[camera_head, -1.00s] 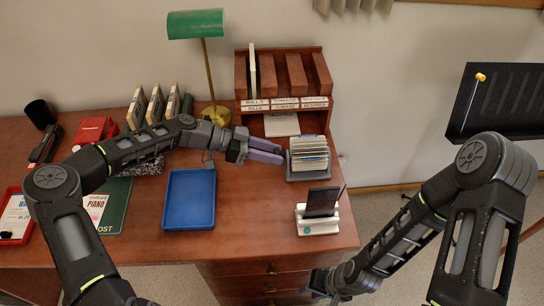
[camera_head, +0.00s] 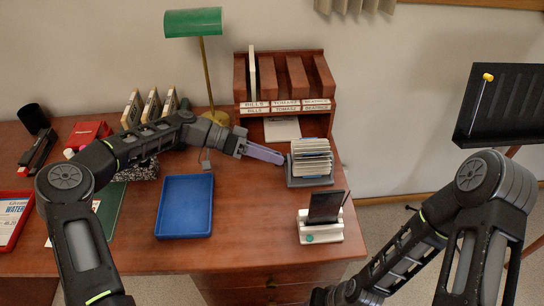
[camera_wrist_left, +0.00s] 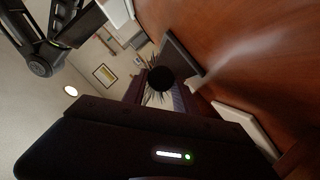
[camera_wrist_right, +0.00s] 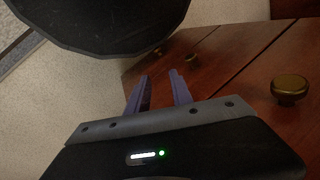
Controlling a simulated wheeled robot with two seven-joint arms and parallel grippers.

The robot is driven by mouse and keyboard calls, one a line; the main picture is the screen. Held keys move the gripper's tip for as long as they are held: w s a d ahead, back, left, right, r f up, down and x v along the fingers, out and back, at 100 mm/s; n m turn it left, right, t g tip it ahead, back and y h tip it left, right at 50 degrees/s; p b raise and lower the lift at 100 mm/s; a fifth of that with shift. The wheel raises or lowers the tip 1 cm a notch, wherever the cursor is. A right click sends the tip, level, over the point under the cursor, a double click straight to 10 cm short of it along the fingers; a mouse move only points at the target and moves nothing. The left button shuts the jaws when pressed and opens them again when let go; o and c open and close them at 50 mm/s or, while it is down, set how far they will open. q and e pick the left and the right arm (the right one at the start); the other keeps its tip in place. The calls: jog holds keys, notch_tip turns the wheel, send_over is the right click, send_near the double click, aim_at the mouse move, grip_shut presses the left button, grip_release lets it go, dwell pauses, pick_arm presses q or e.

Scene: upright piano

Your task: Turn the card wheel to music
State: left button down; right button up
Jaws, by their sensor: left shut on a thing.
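The card wheel (camera_head: 311,160) stands at the right of the desk, its white cards fanned above a grey base. My left gripper (camera_head: 280,158) reaches it from the left, with its purple fingertips at the wheel's left side. In the left wrist view a round black knob (camera_wrist_left: 160,78) sits ahead of the gripper, with card edges radiating behind it. The fingers are shut on this knob; the exact contact is dark. Any lettering on the cards is too small to read. My right gripper (camera_wrist_right: 160,92) is open and empty, low before the drawer fronts.
A blue tray (camera_head: 185,206) lies left of the wheel. A phone on a white stand (camera_head: 322,218) is in front of it. A wooden sorter (camera_head: 284,85) and green lamp (camera_head: 193,22) stand behind. Brass drawer knobs (camera_wrist_right: 290,88) are near my right gripper.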

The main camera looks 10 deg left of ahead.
pick_arm(q)
jog(key=c, duration=1)
grip_release()
jog(key=shift+b+v, duration=0.55)
jog(key=shift+v, duration=3.35)
